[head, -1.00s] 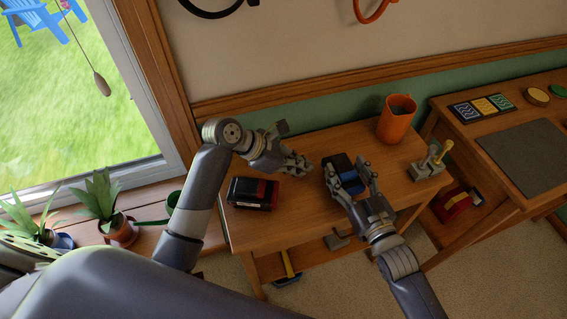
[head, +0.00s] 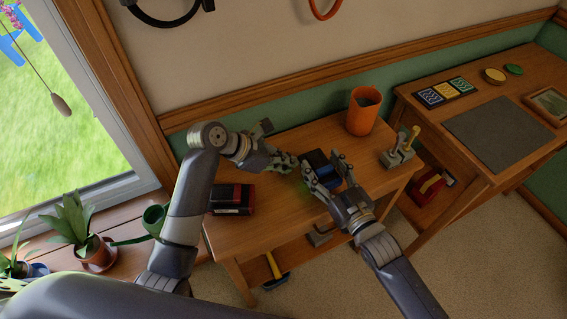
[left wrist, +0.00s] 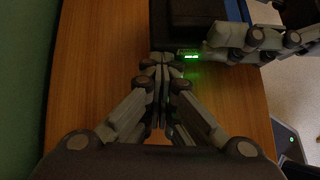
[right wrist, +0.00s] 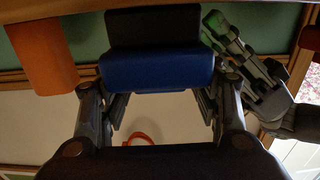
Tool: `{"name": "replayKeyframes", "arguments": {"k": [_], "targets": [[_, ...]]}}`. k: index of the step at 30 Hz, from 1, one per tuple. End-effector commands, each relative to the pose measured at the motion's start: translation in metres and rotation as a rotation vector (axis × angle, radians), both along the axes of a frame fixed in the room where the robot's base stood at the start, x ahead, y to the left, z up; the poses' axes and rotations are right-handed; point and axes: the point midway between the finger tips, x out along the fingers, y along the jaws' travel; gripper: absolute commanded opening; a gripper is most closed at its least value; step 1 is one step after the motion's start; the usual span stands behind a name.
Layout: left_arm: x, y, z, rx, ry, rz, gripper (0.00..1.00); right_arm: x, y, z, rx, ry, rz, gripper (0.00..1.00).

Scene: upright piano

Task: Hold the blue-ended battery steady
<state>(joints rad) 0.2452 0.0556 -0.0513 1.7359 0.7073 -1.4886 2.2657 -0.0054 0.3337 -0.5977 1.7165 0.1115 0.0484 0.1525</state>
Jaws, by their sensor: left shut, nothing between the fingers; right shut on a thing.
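The blue-ended battery (head: 316,160) is a dark block with a blue end, at the middle of the small wooden table. My right gripper (head: 324,172) is shut on it, one finger on each side. The right wrist view shows its blue end (right wrist: 157,70) between the fingers and its black body beyond. My left gripper (head: 291,164) is shut and empty just left of the battery. In the left wrist view its closed fingertips (left wrist: 162,58) are close to the battery's dark body (left wrist: 195,14), beside a lit green indicator (left wrist: 190,56). Whether they touch is unclear.
A red-and-black battery (head: 231,198) lies on the table (head: 262,225) at left. An orange cup (head: 364,112) stands at the back, and a grey device with a yellow lever (head: 400,150) at the right. Potted plants (head: 85,230) line the windowsill.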

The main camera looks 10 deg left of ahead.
Motion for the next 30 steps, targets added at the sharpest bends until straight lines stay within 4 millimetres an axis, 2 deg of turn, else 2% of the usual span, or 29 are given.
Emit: {"name": "replayKeyframes", "arguments": {"k": [1, 5, 8, 12, 21, 30], "targets": [[0.0, -0.005, 0.001, -0.008, -0.003, -0.006, 0.0, -0.006, 0.008, 0.0, 0.011, 0.005, 0.014, 0.19], [-0.002, -0.002, 0.001, -0.01, -0.003, -0.006, 0.0, -0.006, 0.009, 0.0, 0.014, 0.005, 0.015, 0.19], [-0.007, 0.009, 0.001, -0.007, -0.004, -0.004, 0.0, -0.006, 0.009, 0.0, 0.014, 0.005, 0.015, 0.19], [-0.021, 0.035, -0.001, -0.001, -0.001, 0.001, 0.0, -0.005, 0.008, 0.0, 0.012, 0.005, 0.013, 0.19], [-0.044, 0.078, 0.048, 0.002, -0.005, 0.001, 0.0, -0.004, 0.006, 0.0, 0.009, 0.003, 0.009, 0.19], [-0.055, 0.096, 0.069, 0.001, -0.001, 0.0, 0.0, -0.003, 0.005, 0.0, 0.007, 0.002, 0.008, 0.19]]}}
